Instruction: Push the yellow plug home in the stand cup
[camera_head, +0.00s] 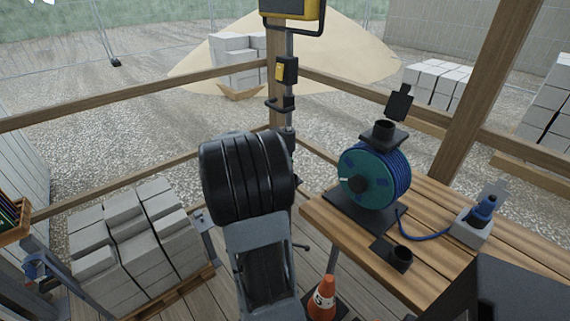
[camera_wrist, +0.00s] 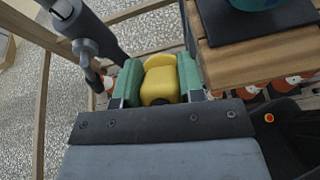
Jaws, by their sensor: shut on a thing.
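My gripper (camera_wrist: 160,82) is shut on the yellow plug (camera_wrist: 160,76), which sits between its two green finger pads in the wrist view. The plug's dark round end faces the camera, and its far end is hidden. In the head view my own arm hides the gripper and plug. A small black cup-like holder (camera_head: 284,103) is on the grey pole of the light stand (camera_head: 289,52). Black cups also stand above the cable reel (camera_head: 383,129) and on the bench (camera_head: 401,255). I cannot tell whether the plug touches any cup.
The wooden bench (camera_head: 440,270) is at the right and lies close to the gripper's right side in the wrist view. A blue plug (camera_head: 485,209) sits in a grey socket box on it. Orange cones (camera_head: 323,301) stand on the floor. Grey blocks (camera_head: 135,240) are at the left.

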